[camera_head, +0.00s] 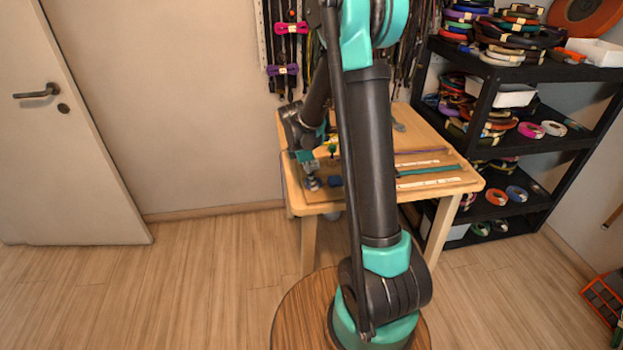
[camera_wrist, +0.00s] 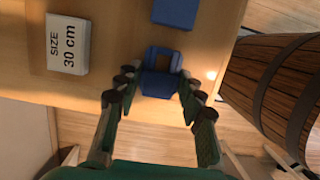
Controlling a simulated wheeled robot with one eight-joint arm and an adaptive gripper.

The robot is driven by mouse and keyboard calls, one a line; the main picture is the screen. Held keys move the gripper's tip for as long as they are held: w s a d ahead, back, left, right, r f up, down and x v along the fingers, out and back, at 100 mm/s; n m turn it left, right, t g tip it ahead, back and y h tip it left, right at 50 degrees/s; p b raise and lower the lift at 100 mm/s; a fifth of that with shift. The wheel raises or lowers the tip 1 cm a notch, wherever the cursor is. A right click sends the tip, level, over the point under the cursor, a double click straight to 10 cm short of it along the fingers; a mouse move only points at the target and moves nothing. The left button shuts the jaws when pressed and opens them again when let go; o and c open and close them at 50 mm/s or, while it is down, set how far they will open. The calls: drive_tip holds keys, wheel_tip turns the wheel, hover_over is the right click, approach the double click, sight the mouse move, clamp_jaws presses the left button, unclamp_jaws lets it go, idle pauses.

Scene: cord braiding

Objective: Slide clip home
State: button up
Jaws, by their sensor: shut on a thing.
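A blue clip (camera_wrist: 158,84) with a loop-shaped end sits between the fingertips of my gripper (camera_wrist: 156,88) in the wrist view. The fingers are shut on its sides, and it lies near the table's edge. A second blue piece (camera_wrist: 175,12) lies apart from it, at the top of the wrist view. In the head view my gripper (camera_head: 312,183) is low over the left front of the wooden table (camera_head: 306,207). A blue piece (camera_head: 335,182) shows just right of it; which of the two it is I cannot tell. My arm hides the table's middle.
A white block reading "SIZE 30 cm" (camera_wrist: 68,45) lies left of the clip in the wrist view. Purple and green cords (camera_head: 430,170) lie on the table's right side. A black shelf (camera_head: 520,135) with coiled cords stands at the right. Floor at the left is clear.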

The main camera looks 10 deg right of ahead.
idle(0.4)
drive_tip(key=o, duration=1.2)
drive_tip(key=shift+c, duration=0.2)
drive_tip(key=shift+v, duration=2.95)
drive_tip(key=shift+s, duration=0.1)
drive_tip(key=s+d+m+t+y, duration=0.1)
drive_tip(key=s+d+m+t, duration=0.1)
drive_tip(key=s+m, duration=0.7)
drive_tip(key=s+d+f+m+t+y, duration=0.1)
drive_tip(key=s+d+m+t, duration=0.1)
drive_tip(key=s+m, duration=0.7)
drive_tip(key=s+d, duration=0.1)
drive_tip(key=s, duration=0.3)
drive_tip(key=shift+d+f, duration=0.15)
drive_tip(key=shift+f, duration=0.15)
